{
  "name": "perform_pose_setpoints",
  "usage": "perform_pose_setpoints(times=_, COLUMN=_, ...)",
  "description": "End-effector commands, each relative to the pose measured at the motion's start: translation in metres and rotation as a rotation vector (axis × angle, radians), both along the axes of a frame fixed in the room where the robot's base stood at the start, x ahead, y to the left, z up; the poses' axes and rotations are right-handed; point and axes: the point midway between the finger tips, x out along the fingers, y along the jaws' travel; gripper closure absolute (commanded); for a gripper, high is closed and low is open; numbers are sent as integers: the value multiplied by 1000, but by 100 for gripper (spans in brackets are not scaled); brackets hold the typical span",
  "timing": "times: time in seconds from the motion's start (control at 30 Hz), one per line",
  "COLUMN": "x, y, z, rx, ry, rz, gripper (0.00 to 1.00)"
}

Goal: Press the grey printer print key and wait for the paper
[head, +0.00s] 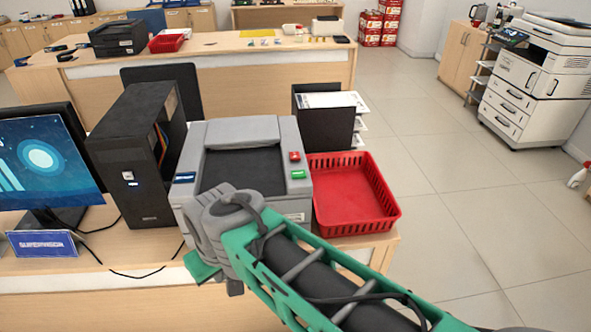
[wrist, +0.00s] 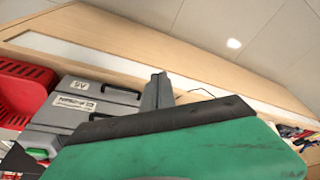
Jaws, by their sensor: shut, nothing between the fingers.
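The grey printer (head: 240,133) stands on the counter, with a dark recessed top that looks bare. A red key (head: 294,156) and a green key (head: 298,174) sit on its right side; their lettering is too small to read. The printer also shows in the wrist view (wrist: 95,92), left of my fingers. My gripper (wrist: 158,80) is shut and empty, apart from the printer in that view. In the head view my wrist covers the printer's front left corner, and the fingertips cannot be made out clearly. Neither key is touched.
A red basket (head: 392,213) stands right of the printer, with a black file holder (head: 322,128) behind it. A black computer tower (head: 140,165) and a monitor (head: 35,165) stand to the left. A nameplate (head: 42,244) and loose cables lie near the front edge.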

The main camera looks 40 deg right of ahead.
Motion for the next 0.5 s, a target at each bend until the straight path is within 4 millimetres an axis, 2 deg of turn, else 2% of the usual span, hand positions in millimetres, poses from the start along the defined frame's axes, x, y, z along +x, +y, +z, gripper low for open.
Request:
perform_pose_setpoints(times=0.17, x=10, y=-7, z=8, rx=17, ry=-11, rz=-33, gripper=100)
perform_pose_setpoints(times=0.27, x=38, y=-29, z=30, rx=67, ry=-51, rz=-117, gripper=100)
perform_pose_setpoints(times=0.37, x=76, y=-73, z=60, rx=143, ry=-124, rz=-240, gripper=100)
perform_pose_setpoints(times=0.4, x=89, y=-95, z=73, rx=176, ry=-157, rz=-293, gripper=100)
perform_pose_setpoints(times=0.47, x=104, y=-131, z=89, rx=224, ry=-209, rz=-367, gripper=100)
perform_pose_setpoints(times=0.5, x=110, y=-156, z=100, rx=254, ry=-243, rz=-414, gripper=100)
